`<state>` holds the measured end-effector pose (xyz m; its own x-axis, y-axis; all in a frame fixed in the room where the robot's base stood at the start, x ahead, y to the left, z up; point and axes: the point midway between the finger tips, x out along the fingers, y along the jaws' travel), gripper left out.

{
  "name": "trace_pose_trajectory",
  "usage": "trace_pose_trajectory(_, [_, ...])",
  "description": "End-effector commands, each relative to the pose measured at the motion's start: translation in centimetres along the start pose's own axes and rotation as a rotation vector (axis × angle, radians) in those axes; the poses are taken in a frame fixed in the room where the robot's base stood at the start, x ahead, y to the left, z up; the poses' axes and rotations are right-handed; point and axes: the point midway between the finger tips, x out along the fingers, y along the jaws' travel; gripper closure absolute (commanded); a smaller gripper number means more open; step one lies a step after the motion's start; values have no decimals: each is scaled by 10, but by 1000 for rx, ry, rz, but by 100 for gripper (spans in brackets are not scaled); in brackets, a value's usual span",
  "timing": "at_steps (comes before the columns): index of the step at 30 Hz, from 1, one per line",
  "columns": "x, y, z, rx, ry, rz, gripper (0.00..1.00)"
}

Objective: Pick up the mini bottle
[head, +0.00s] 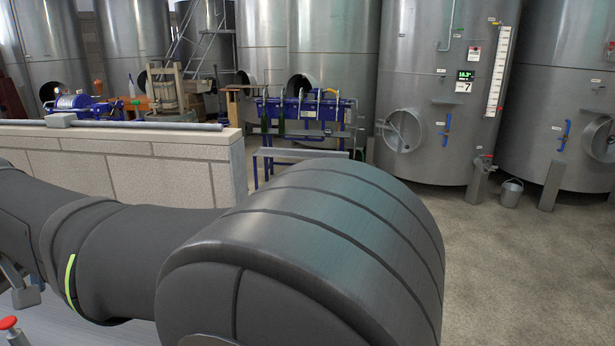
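I cannot make out a mini bottle for certain in the head view. A slim pale bottle-like shape (132,86) stands far off behind the low wall, too small to identify. Dark green upright shapes that look like bottles (281,122) are at the blue filling machine (312,112). My own dark grey arm fills the lower left and middle of the view and hides what lies behind it. My gripper is out of view.
A low block wall (120,165) with a pipe (150,126) along its top stands at left. Large steel tanks (440,60) line the back. A bucket (511,192) sits near the right tanks. A red knob (8,323) shows at lower left. The right floor (530,270) is clear.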

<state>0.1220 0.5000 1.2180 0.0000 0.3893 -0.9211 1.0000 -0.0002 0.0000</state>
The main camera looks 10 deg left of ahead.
Motion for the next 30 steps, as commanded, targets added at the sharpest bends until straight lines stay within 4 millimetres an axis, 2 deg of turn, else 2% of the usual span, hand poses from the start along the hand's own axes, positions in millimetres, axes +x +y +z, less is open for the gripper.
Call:
trace_pose_trajectory(9, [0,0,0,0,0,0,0])
trace_pose_trajectory(14, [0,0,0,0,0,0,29])
trace_pose_trajectory(15, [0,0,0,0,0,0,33])
trace_pose_trajectory(23, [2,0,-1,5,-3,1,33])
trace_pose_trajectory(26, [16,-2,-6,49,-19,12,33])
trace_pose_trajectory(30, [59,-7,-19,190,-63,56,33])
